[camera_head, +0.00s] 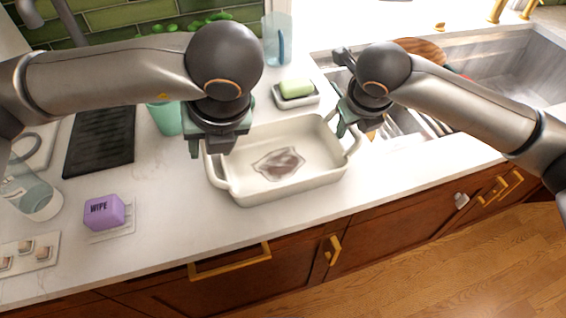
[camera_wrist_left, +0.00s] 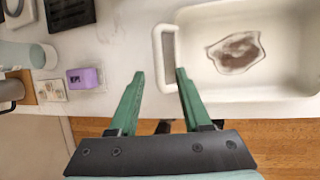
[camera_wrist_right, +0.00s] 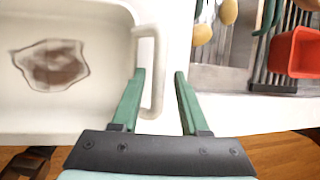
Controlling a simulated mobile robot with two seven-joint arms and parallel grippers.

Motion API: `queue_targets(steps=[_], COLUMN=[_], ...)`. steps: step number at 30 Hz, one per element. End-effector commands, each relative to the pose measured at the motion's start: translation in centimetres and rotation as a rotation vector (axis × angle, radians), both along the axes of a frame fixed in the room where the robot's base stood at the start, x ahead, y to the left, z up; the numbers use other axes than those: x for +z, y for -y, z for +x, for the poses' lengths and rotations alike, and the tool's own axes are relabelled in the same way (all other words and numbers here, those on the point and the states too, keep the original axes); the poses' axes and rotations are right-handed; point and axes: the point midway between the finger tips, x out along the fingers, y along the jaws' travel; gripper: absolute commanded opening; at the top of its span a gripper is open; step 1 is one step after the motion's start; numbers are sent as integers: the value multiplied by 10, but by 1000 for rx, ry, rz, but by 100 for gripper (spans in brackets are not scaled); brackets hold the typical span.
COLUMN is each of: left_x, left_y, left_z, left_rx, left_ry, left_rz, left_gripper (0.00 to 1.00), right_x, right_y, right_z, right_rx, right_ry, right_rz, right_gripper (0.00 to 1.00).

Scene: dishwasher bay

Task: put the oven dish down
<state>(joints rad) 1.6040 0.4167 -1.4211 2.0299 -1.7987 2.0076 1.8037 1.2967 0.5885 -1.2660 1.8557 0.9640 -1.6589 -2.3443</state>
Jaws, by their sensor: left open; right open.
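The cream oven dish (camera_head: 262,190) rests on the white counter, with a brown stain on its inner floor. It has a loop handle at each end. My left gripper (camera_head: 212,150) is open at the left handle; in the left wrist view its fingers (camera_wrist_left: 158,75) stand on either side of the handle bar (camera_wrist_left: 163,62). My right gripper (camera_head: 350,128) is open at the right handle; in the right wrist view its fingers (camera_wrist_right: 158,75) stand around the outer bar of that handle (camera_wrist_right: 157,95). Contact with the handles cannot be told.
The sink (camera_head: 500,70) with a rack and dishes lies right of the dish. A soap tray (camera_head: 297,101) and a clear jug (camera_head: 277,40) stand behind. A teal cup (camera_head: 165,118), black mat (camera_head: 100,142), purple WIPE block (camera_head: 104,211) and glass (camera_head: 38,200) stand left. Counter in front is clear.

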Motion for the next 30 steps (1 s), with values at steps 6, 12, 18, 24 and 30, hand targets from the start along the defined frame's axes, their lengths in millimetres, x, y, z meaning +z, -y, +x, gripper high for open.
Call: queue_targets(steps=[6,12,18,24,30], left_x=[10,11,11,10,10], left_y=[3,3,3,3,3], left_z=[-4,-4,-4,-4,-4], left_rx=[1,1,1,1,1], left_ry=[0,-2,-2,-2,-2], left_rz=[3,2,2,2,2], left_gripper=[48,48,48,48,48], right_x=[1,27,67,97,108], right_y=[-1,-2,-4,-6,-6], right_z=[-2,-12,-30,-44,-50], right_rx=[3,4,3,1,1], right_ry=[-2,4,4,3,0], right_rz=[1,2,2,1,0], right_gripper=[48,48,48,48,48])
